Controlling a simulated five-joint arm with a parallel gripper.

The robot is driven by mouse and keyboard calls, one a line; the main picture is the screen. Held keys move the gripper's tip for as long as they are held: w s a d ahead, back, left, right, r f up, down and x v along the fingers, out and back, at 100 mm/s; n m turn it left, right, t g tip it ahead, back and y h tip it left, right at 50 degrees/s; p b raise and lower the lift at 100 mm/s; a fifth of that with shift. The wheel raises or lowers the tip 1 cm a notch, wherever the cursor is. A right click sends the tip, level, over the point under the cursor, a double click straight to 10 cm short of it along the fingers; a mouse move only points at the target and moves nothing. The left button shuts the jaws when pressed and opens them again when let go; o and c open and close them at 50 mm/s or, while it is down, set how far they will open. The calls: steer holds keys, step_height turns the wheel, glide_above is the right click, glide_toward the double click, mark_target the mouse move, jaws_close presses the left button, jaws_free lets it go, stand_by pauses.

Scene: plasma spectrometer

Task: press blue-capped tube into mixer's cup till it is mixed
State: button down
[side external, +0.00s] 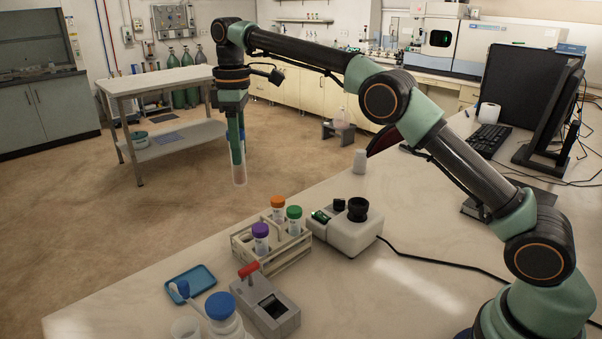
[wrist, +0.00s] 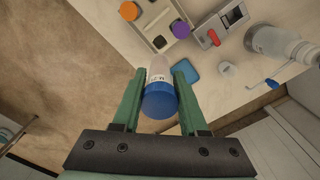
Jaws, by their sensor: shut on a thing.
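My gripper (side external: 238,148) is shut on the blue-capped tube (side external: 239,174), which hangs upright and high, cap end between the fingers. In the wrist view the tube's blue cap (wrist: 159,101) sits between the two green fingers (wrist: 160,70), its clear body pointing away. The mixer (side external: 345,232) is a white box on the bench with a black round cup (side external: 357,209) on top. The tube is well to the left of the cup and above it, not touching it. The mixer is not clearly visible in the wrist view.
A rack (side external: 272,250) holds orange-, green- and purple-capped tubes, left of the mixer. Nearer are a grey device (side external: 266,305) with a red lever, a blue tray (side external: 191,282) and a blue-topped bottle (side external: 222,318). A white cup (side external: 360,161) stands behind the mixer.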

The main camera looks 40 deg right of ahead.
steer(key=s+d+m, duration=0.3)
steer(key=s+d, duration=0.1)
steer(key=d, duration=0.9)
steer(key=s+d+f+m, duration=0.3)
steer(key=s+d, duration=0.7)
steer(key=s, duration=0.1)
steer(key=shift+w+a+f, duration=0.1)
steer(key=shift+f, duration=1.05)
steer(key=shift+w+a+f, duration=0.1)
steer(key=shift+f, duration=1)
steer(key=shift+f, duration=0.15)
steer(key=shift+f, duration=0.75)
